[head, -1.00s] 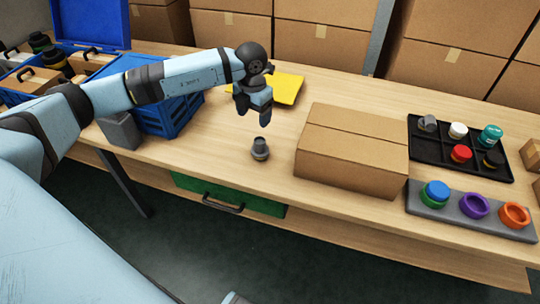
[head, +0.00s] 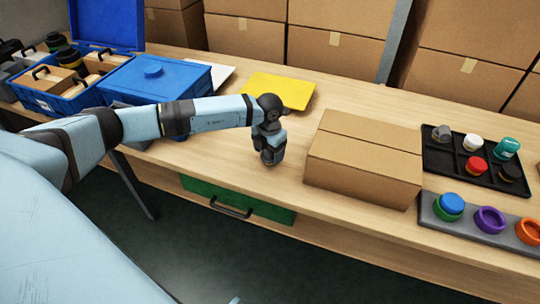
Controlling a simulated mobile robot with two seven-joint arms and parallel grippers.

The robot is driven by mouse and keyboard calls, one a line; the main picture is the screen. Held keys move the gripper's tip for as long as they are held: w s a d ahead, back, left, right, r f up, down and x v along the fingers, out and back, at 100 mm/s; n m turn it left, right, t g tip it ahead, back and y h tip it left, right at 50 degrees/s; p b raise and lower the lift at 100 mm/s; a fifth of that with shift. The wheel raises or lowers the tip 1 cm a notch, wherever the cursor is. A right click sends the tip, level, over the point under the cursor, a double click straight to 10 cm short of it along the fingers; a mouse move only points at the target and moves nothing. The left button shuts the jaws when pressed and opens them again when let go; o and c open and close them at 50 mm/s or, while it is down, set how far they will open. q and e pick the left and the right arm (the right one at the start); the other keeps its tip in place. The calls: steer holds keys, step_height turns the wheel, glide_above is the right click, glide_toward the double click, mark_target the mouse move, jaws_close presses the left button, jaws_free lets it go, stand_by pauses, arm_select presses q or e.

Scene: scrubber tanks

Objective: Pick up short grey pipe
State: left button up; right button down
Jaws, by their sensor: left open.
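The short grey pipe (head: 272,157) stands upright on the wooden table, left of the cardboard box. Only its lower part shows; my gripper hides the top. My left gripper (head: 269,148) points down directly over the pipe, with its fingers at the pipe's upper part. The jaws are open, and I cannot tell whether they touch the pipe. My right gripper is not in view.
A closed cardboard box (head: 365,157) stands close right of the pipe. A yellow sheet (head: 278,90) lies behind. Blue crates (head: 155,80) stand at the left. A black tray (head: 462,175) and a grey ring holder (head: 465,232) are at the right.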

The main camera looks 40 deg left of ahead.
arm_select(q)
steer(key=c, duration=1)
